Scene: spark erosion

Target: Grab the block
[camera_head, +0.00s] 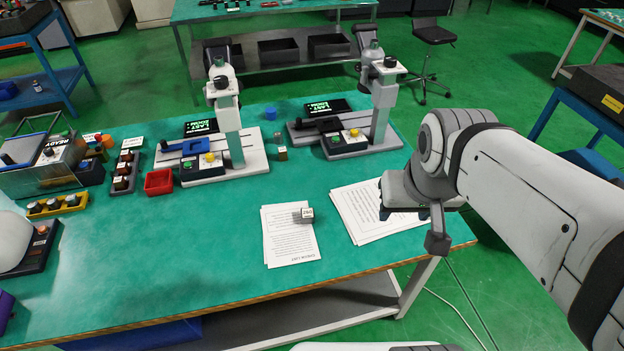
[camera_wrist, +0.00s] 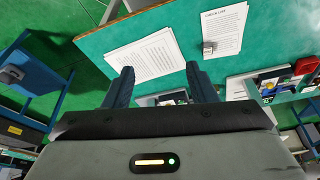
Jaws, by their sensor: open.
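A small grey block (camera_head: 301,216) with a white label lies on a printed checklist sheet (camera_head: 291,246) on the green table (camera_head: 200,280). In the wrist view the block (camera_wrist: 209,48) shows on its checklist (camera_wrist: 226,24), above and to the right of the fingertips. My gripper (camera_head: 404,213) is to the right of the block, over or near a second stack of papers. Its height above them is hard to judge. In the wrist view my gripper (camera_wrist: 160,71) has its two dark blue fingers apart, with nothing held between them.
Two test stands (camera_head: 225,130) (camera_head: 380,100) stand behind the block. A small tagged piece (camera_head: 282,154) stands between them. A red bin (camera_head: 158,182) and a tray of knobs (camera_head: 57,206) are to the left. The table around the checklist is clear.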

